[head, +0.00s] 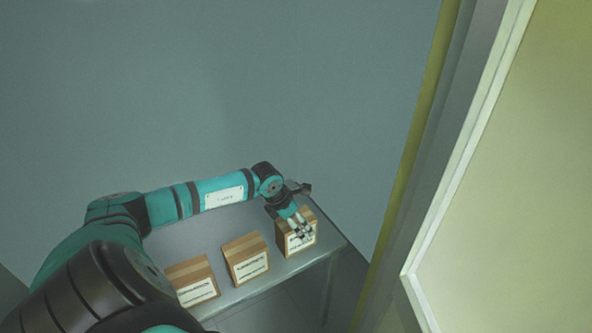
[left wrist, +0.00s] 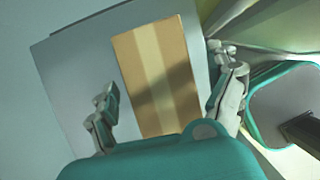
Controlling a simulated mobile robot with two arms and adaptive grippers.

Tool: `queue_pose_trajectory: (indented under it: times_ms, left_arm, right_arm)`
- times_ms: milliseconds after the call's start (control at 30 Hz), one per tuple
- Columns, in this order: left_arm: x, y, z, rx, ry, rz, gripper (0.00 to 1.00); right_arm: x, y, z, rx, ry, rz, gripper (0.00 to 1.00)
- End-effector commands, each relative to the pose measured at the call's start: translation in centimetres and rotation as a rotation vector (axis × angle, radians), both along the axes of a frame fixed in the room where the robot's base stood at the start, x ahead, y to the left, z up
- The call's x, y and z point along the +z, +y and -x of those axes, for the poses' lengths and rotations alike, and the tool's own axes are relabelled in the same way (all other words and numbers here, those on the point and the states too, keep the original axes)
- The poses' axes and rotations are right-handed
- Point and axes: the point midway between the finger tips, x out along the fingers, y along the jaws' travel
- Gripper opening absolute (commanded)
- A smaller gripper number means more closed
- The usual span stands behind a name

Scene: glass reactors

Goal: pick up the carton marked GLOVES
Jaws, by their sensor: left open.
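Three brown cartons with white front labels stand in a row on a grey table: a left carton (head: 192,281), a middle carton (head: 246,258) and a right carton (head: 283,242). The label print is too small to read, so I cannot tell which is marked GLOVES. My left gripper (head: 301,231) is open at the right carton, its fingers partly hiding the top and label. In the left wrist view the right carton's top (left wrist: 157,72) shows between the spread fingers, nearer the right finger. I see no clear grip on it. My right gripper is out of view.
The table (head: 225,298) has bare room behind the cartons and narrow gaps between them. Its right edge lies close to the right carton. A plain wall stands behind, and a pale framed panel (head: 510,190) rises to the right.

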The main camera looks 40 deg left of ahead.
Motion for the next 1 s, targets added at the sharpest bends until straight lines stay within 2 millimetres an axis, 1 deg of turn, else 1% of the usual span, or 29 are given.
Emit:
queue_pose_trajectory:
  times_ms: [300, 333, 900, 967, 1000]
  left_arm:
    - [-0.05, 0.01, -0.01, 0.0, -0.001, 0.0, 0.89]
    - [-0.05, 0.01, -0.01, 0.0, -0.001, 0.0, 0.87]
    - [-0.06, 0.01, -0.01, 0.0, 0.0, 0.0, 0.12]
    - [-0.06, 0.01, -0.01, 0.0, 0.0, 0.0, 0.04]
    - [0.01, 0.01, -0.06, 0.0, -0.002, 0.0, 0.04]
  right_arm:
    - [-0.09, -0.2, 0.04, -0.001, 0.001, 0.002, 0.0]
    - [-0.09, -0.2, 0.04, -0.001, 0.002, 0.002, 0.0]
    - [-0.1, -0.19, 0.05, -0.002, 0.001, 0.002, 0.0]
    - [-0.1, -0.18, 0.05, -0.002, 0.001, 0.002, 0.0]
    - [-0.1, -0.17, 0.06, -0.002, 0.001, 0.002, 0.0]
